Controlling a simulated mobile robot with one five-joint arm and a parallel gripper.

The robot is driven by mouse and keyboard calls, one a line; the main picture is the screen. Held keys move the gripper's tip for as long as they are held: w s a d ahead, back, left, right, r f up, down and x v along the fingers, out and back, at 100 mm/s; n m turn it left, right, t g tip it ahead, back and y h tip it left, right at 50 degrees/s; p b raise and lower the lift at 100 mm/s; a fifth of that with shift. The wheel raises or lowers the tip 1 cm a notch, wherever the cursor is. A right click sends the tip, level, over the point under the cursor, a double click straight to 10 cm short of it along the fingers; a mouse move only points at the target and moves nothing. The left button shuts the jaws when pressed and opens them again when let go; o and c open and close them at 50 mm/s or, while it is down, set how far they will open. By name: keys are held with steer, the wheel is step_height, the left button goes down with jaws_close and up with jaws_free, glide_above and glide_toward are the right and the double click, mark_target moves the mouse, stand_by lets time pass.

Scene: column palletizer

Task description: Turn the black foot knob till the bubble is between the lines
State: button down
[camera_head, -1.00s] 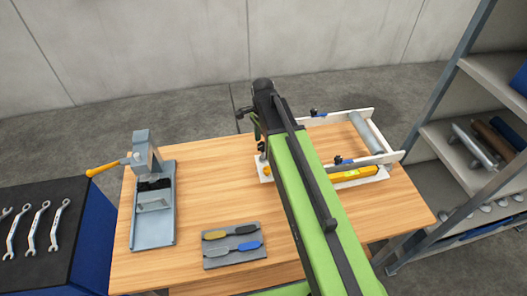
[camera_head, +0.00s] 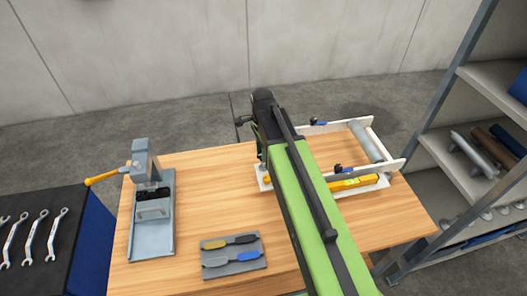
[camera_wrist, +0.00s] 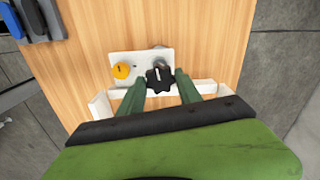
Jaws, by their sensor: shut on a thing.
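The black foot knob (camera_wrist: 157,80) is lobed and sits at the edge of a white plate (camera_wrist: 113,58) in the wrist view. My gripper (camera_wrist: 160,86) is shut on it, one green finger on each side. In the head view my arm hides the knob and most of the gripper. A yellow level (camera_head: 352,183) lies along the front of a white frame (camera_head: 396,165), right of my arm. Its bubble and lines are too small to read.
A yellow round piece (camera_wrist: 121,71) with a dark mark sits on the white plate beside the knob. A grey press (camera_head: 150,225) with a yellow handle stands at the table's left. A grey tray (camera_head: 234,264) holds two tools. Shelves (camera_head: 470,130) stand at the right.

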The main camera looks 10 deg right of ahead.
steer(key=shift+m, duration=0.9)
steer(key=c, duration=0.8)
jaws_free()
step_height(320, 180, up, 18)
steer(key=p, duration=1.7)
steer(key=shift+f, duration=0.25)
